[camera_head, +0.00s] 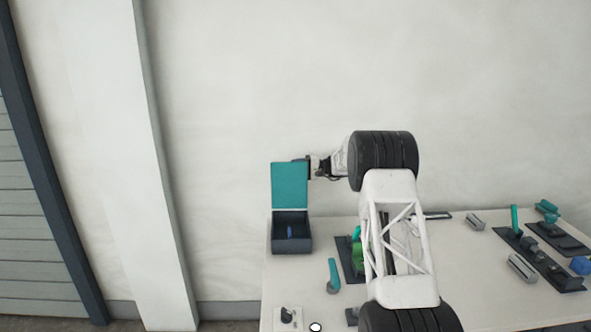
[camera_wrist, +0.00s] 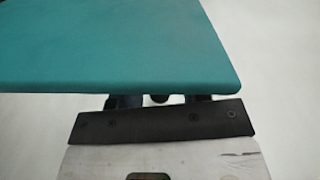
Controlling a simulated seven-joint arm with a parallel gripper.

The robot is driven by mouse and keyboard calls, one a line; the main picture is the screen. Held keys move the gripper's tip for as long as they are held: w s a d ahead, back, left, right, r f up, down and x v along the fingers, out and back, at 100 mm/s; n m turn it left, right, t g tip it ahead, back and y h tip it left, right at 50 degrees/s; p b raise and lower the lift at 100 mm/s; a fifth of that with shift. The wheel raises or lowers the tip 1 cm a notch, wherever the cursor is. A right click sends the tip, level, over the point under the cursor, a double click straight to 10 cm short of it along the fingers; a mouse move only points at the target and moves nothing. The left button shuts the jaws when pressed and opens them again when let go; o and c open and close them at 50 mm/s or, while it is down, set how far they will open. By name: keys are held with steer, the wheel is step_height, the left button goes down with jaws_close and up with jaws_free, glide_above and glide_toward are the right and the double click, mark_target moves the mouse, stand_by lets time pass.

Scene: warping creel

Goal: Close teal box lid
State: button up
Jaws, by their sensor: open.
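The teal lid (camera_head: 289,185) stands upright, open, at the back of a dark grey box (camera_head: 292,245) at the left of the table. A small blue item (camera_head: 290,231) lies inside the box. My gripper (camera_head: 305,169) is open at the lid's upper right edge, level with its top part. I cannot tell whether it touches the lid. In the wrist view the lid (camera_wrist: 120,45) fills the upper left and hides the fingertips; the dark gripper mount (camera_wrist: 160,122) shows below it.
A teal-handled tool (camera_head: 333,276) lies on the table right of the box, near a dark tray with green items (camera_head: 356,255). My arm spans the table's middle. Dark fixtures (camera_head: 540,262) with teal and blue parts stand at the right. Bare wall lies behind.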

steer(key=shift+a, duration=0.2)
steer(key=shift+f, duration=0.1)
jaws_close()
